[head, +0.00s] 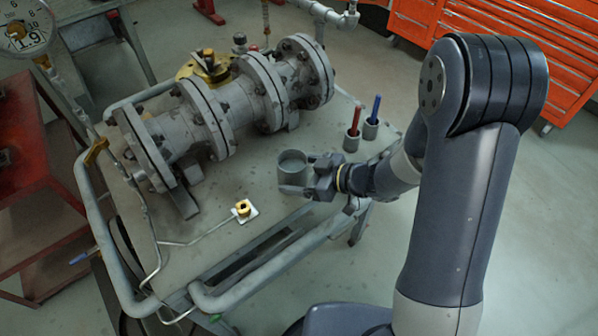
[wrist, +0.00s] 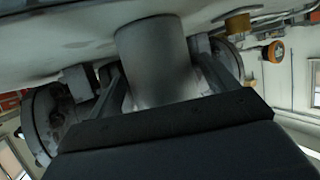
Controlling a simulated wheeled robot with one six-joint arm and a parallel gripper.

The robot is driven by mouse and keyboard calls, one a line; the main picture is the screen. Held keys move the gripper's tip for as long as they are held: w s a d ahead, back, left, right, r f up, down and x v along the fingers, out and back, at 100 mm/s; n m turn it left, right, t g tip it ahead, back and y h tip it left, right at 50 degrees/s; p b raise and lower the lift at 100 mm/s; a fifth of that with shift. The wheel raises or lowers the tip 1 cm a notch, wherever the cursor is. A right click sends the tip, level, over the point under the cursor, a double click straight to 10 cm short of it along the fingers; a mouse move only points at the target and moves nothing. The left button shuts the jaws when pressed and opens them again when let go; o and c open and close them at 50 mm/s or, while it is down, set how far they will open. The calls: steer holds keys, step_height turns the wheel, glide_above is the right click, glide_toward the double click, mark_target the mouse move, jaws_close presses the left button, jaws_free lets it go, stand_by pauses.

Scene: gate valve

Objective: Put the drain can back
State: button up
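The drain can (head: 292,170) is a plain grey cylinder, upright, open at the top, at the right side of the grey bench top. A lighter grey surface shows inside its rim. My gripper (head: 309,177) reaches it from the right, with its fingers level around the can's side. In the wrist view the can (wrist: 158,62) stands between the two fingers (wrist: 160,82), seen upside down. The fingers lie very close to both sides; whether they press on it cannot be told. Whether its base touches the bench is also unclear.
A flanged grey valve body (head: 215,115) lies across the back of the bench. A brass fitting on a pale plate (head: 243,209) ends a thin tube at front. A rail (head: 270,265) edges the bench.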

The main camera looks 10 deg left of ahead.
steer(key=shift+r, duration=0.25)
steer(key=shift+p+v, duration=0.75)
steer(key=shift+v, duration=5.2)
